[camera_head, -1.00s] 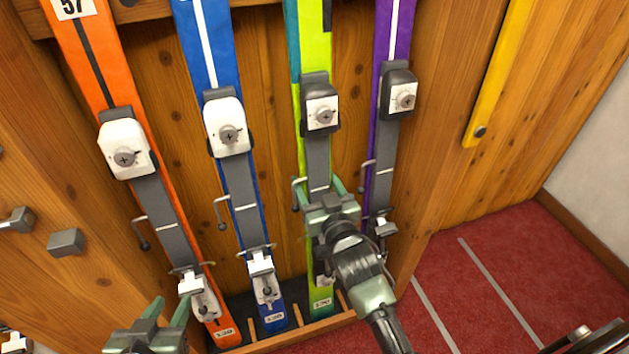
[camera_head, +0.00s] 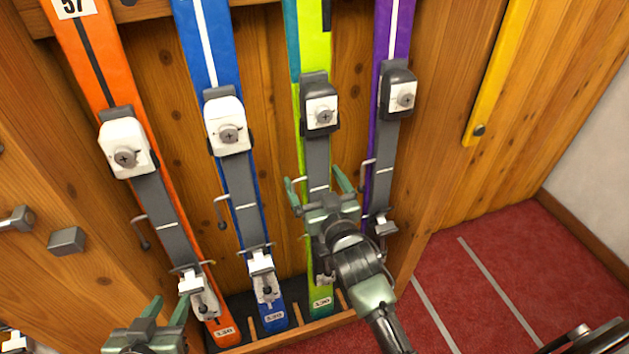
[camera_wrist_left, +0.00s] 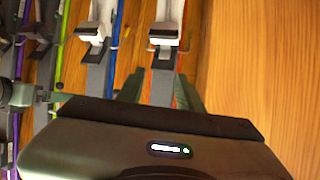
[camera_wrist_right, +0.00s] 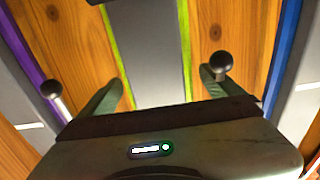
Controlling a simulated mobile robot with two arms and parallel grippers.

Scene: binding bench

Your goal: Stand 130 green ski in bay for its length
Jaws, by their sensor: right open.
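The green ski (camera_head: 316,158), lime with a teal edge, stands upright against the back boards, its foot between wooden dividers and labelled 130. It also shows in the right wrist view (camera_wrist_right: 145,50). My right gripper (camera_head: 319,188) is open around the green ski below its dark-and-white binding piece, one finger on each side. My left gripper (camera_head: 150,312) is open at the bottom left, in front of the orange ski (camera_head: 91,60). The blue ski (camera_head: 208,45) stands left of the green one and the purple ski (camera_head: 388,150) right of it. The purple ski's foot is hidden.
The rack's bottom rail (camera_head: 285,334) has short dividers. A wooden side panel (camera_head: 445,100) closes the bay at the right, with a yellow strip (camera_head: 495,75) beyond it. Grey pegs (camera_head: 67,241) stick out at the left. Red carpet (camera_head: 500,260) at the right is mostly clear.

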